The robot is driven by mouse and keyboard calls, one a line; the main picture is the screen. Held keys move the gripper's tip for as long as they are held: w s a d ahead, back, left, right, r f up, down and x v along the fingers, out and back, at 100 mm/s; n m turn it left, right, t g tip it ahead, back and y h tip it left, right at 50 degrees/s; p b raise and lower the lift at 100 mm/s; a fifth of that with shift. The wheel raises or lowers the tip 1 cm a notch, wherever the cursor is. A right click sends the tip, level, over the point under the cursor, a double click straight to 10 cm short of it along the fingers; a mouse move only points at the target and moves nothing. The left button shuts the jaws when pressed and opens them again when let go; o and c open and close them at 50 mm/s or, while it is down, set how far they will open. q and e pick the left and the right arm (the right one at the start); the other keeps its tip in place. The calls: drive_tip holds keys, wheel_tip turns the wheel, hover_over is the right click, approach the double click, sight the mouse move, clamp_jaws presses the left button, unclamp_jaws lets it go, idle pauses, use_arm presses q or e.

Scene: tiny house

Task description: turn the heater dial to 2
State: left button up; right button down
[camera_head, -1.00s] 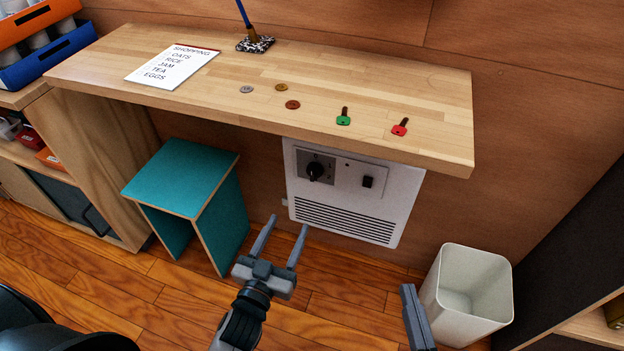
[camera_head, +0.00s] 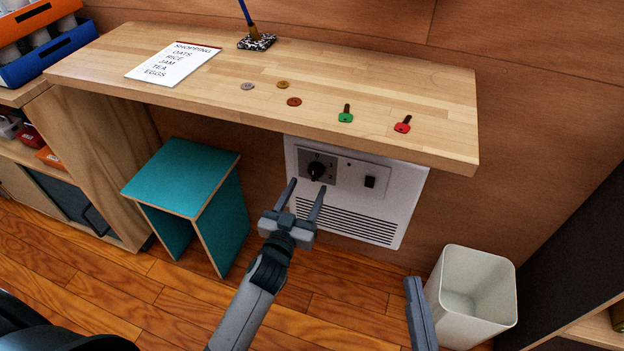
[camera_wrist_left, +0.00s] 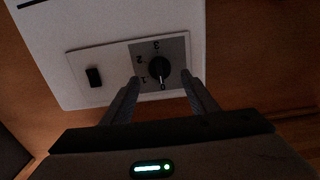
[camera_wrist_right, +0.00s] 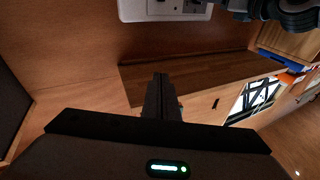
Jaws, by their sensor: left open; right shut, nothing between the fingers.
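The white heater (camera_head: 400,205) is on the wall under the wooden desk. Its black dial (camera_head: 316,170) sits on a grey plate at the heater's upper left. In the left wrist view the dial (camera_wrist_left: 159,69) shows a pale pointer line aimed at the 0 mark; 1 and 3 are also legible. My left gripper (camera_head: 306,187) is open, just short of the dial, with the dial between the fingertips in the left wrist view and no visible contact. My right gripper (camera_head: 413,282) is shut and empty, low near the bin; its closed fingers show in the right wrist view (camera_wrist_right: 160,80).
A black switch (camera_head: 370,182) is right of the dial. The desk (camera_head: 230,65) overhangs the heater, with coins, keys and a shopping list on top. A teal stool (camera_head: 180,180) stands left, a white bin (camera_head: 478,295) right.

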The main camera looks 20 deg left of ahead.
sight(313, 176)
use_arm(q)
drive_tip(key=shift+w, duration=2.55)
use_arm(e)
drive_tip(key=shift+s+r+t+y, duration=0.15)
drive_tip(key=shift+s+r+t, duration=0.15)
drive_tip(key=shift+r, duration=0.3)
drive_tip(key=shift+s+r+t+y, duration=0.15)
drive_tip(key=shift+r+t, duration=0.25)
drive_tip(key=shift+r, duration=0.2)
use_arm(q)
drive_tip(key=shift+d, duration=0.1)
drive_tip(key=c, duration=1.1)
